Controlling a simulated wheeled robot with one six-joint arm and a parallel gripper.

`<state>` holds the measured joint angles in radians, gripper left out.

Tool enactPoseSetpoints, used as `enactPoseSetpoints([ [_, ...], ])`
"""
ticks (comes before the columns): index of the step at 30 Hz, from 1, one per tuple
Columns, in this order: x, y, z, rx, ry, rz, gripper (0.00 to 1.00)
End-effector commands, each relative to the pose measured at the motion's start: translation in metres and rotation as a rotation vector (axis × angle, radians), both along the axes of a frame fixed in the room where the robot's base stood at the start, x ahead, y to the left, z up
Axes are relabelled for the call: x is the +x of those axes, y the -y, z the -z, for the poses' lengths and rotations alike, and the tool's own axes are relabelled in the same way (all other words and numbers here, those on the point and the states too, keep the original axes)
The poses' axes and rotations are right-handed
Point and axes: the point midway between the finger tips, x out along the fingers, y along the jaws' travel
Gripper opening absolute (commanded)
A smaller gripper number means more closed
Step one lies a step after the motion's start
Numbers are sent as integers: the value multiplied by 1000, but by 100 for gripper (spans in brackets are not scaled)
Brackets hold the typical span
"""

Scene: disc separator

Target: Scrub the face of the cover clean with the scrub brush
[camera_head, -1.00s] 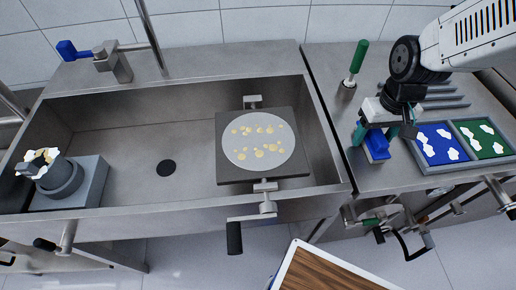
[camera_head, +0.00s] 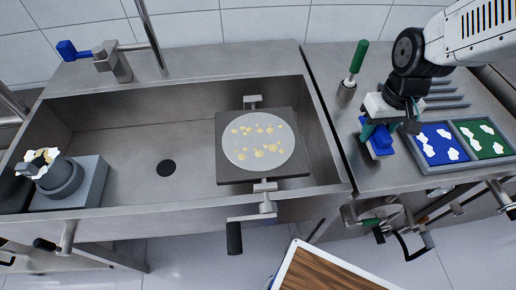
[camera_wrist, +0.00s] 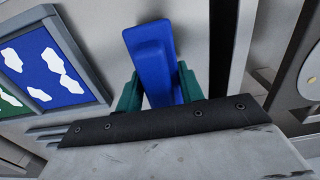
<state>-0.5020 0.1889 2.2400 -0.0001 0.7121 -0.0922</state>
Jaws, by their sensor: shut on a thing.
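The cover (camera_head: 240,146) is a round, pale grey disc lying on a dark square plate over the right part of the sink. Yellowish spots are scattered across its face. My gripper (camera_head: 380,132) is over the counter right of the sink. It is shut on a blue block with a raised grip, which looks like the scrub brush (camera_head: 382,150). In the wrist view the blue brush (camera_wrist: 150,60) sits between the green fingers of my gripper (camera_wrist: 158,90). Its underside is hidden; it appears to rest on the counter.
A tray (camera_head: 428,167) with blue and green pads bearing white patches lies right of the brush. A green-handled tool (camera_head: 357,60) stands in a holder behind. A crank (camera_head: 234,236) hangs at the sink's front. A grey fixture (camera_head: 67,182) stands at the sink's left.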

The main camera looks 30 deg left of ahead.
Motion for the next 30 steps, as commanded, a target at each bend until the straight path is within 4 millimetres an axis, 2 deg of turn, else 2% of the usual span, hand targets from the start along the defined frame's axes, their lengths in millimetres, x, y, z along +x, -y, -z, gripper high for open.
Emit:
enactPoseSetpoints([
  [18,0,0,-42,1,1,0,0],
  [30,0,0,-44,0,0,0,0],
])
